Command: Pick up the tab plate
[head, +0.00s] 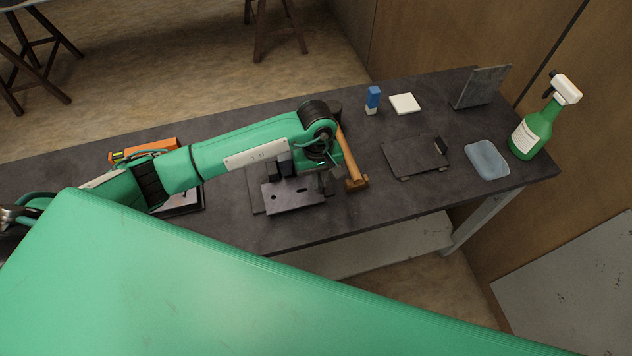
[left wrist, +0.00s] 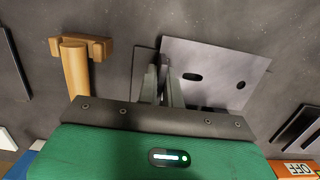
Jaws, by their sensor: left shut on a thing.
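The tab plate (head: 291,197) is a flat grey steel plate with a slot and a round hole. In the left wrist view the tab plate (left wrist: 225,66) extends to the right of the fingers. My left gripper (head: 327,183) is at the plate's right end in the head view. In the left wrist view the fingers of my left gripper (left wrist: 165,82) are close together, shut on the plate's edge. The grip itself is partly hidden. I cannot tell whether the plate is clear of what lies under it. My right gripper is not in view.
A wooden mallet (head: 350,160) lies close beside the left gripper. Further right are a dark fixture plate (head: 415,158), a translucent tray (head: 487,161) and a green spray bottle (head: 533,132). A blue-and-white block (head: 373,99), a white pad (head: 404,103) and an upright steel plate (head: 482,87) stand behind.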

